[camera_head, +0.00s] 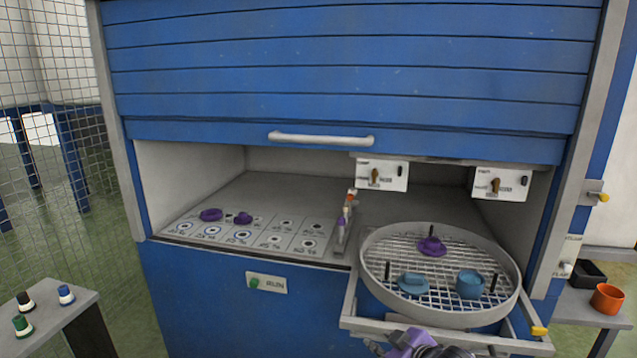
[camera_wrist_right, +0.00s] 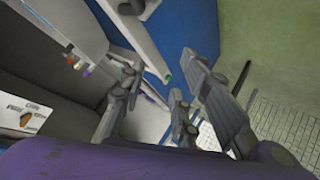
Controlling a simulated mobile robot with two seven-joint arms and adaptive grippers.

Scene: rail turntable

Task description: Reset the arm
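My right gripper (camera_wrist_right: 172,90) shows in the right wrist view with its dark grey fingers spread apart and nothing visible between them. In the head view, a purple and grey part of my arm (camera_head: 425,345) shows at the bottom edge, in front of the round tray (camera_head: 374,283); its fingers cannot be made out there. My left gripper is in neither view.
The mesh-floored tray holds a purple part (camera_head: 432,246), a blue-grey part (camera_head: 412,284) and a blue cup-like part (camera_head: 470,284). A blue shutter (camera_head: 340,75) hangs above the cabinet opening. Purple parts (camera_head: 211,214) lie on a marked panel (camera_head: 285,257). An orange cup (camera_head: 607,298) stands right.

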